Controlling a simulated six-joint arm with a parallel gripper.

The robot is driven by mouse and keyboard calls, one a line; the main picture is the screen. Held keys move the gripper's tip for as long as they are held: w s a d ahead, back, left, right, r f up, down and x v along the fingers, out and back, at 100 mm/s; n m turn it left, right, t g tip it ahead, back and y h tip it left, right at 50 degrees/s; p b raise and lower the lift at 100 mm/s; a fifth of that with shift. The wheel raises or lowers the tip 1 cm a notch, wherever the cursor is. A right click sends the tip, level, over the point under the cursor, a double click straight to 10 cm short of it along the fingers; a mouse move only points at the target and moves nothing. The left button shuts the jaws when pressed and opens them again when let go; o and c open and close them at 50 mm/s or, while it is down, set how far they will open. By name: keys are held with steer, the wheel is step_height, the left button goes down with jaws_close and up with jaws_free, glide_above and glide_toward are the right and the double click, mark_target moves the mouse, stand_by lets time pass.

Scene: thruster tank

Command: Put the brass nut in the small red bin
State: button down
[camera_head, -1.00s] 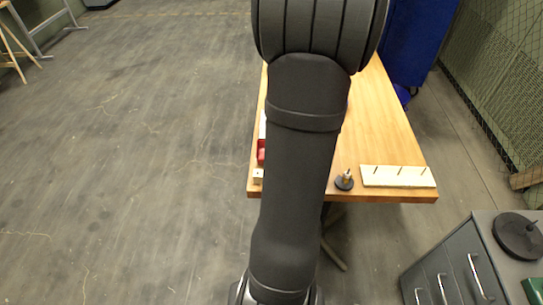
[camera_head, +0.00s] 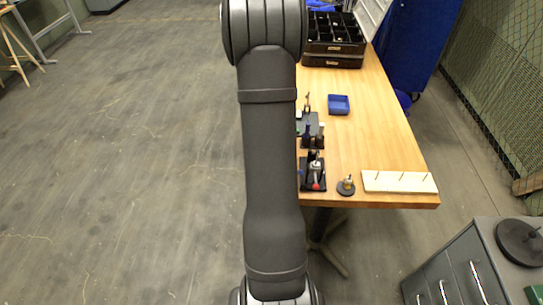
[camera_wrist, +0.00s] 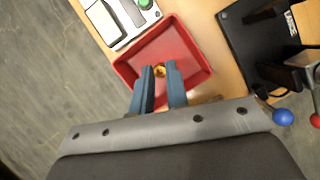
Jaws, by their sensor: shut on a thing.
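The brass nut (camera_wrist: 160,71) shows as a small gold piece between the fingertips of my gripper (camera_wrist: 160,73) in the wrist view. The blue-grey fingers are shut on it. The small red bin (camera_wrist: 190,52) lies beyond the fingertips, and the nut appears against its inside. I cannot tell how high the nut is above the bin floor. The fingers hide part of the bin's near side. In the head view my arm hides the red bin, the nut and the gripper.
A white device (camera_wrist: 112,24) stands beside the bin, and a black fixture (camera_wrist: 246,42) stands on its other side, with a blue ball knob (camera_wrist: 283,117) near my gripper. In the head view a blue bin (camera_head: 339,105), black drawers (camera_head: 333,62) and a pegged board (camera_head: 400,188) stand on the table.

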steer(key=shift+f, duration=2.05)
steer(key=shift+f, duration=0.15)
steer(key=c, duration=1.4)
jaws_free()
steer(key=v, duration=1.2)
steer(key=shift+w, duration=0.15)
